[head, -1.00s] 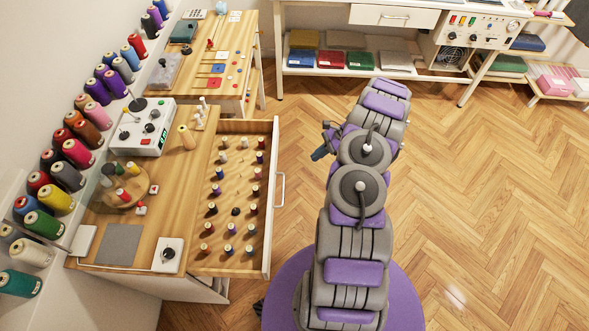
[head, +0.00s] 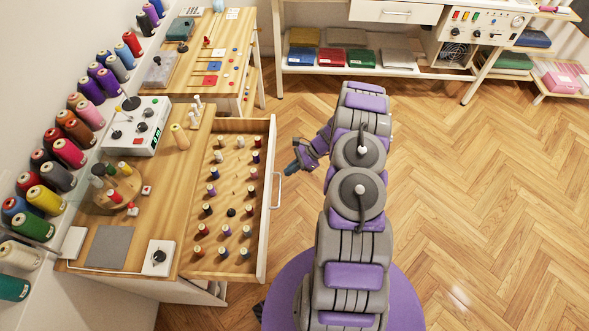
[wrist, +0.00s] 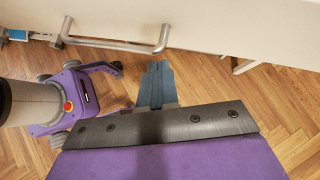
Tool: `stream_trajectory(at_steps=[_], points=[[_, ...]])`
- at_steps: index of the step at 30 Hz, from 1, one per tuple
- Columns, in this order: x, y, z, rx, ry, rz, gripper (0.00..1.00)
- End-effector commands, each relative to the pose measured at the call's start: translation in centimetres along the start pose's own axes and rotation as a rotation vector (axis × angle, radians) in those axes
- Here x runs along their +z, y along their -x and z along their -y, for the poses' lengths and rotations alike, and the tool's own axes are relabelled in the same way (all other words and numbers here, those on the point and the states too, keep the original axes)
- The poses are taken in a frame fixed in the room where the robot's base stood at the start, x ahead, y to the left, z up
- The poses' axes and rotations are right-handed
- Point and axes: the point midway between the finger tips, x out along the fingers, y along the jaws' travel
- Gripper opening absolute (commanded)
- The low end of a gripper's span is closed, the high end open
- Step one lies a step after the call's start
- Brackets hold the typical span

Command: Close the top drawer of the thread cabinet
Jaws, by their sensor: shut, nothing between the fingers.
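The top drawer (head: 268,215) of the thread cabinet (head: 140,230) stands pulled out to the right, with several small thread spools in it. Its silver bar handle (head: 280,190) is on the front panel. The handle also shows in the wrist view (wrist: 115,46), across the white drawer front (wrist: 215,22). My gripper (head: 289,168) is just right of the drawer front, near the far end of the handle, and looks apart from it. In the wrist view its blue-grey fingers (wrist: 156,84) are together and empty, below the handle's right end.
The cabinet top holds a white control box (head: 136,125), a round wooden spool stand (head: 110,190) and a grey mat (head: 110,247). Thread cones line the left wall. A worktable (head: 205,75) stands beyond. The wooden floor right of my arm is clear.

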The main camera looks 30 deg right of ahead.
Motion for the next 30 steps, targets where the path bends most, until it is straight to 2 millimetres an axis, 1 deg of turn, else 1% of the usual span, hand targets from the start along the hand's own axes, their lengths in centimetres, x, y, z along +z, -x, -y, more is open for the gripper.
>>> stream_trajectory(at_steps=[11,17,20,23,26,30], points=[[0.8,-0.5,-0.2,0.001,0.002,-0.008,0.0],[1.3,-1.1,0.2,0.004,0.002,-0.003,0.0],[2.2,-2.1,0.7,0.005,0.002,-0.003,0.0],[3.5,-3.6,1.4,0.005,0.002,-0.003,0.0],[5.1,-5.4,2.2,0.005,0.004,-0.005,0.0],[7.9,-8.2,3.5,0.005,0.005,-0.008,0.0]])
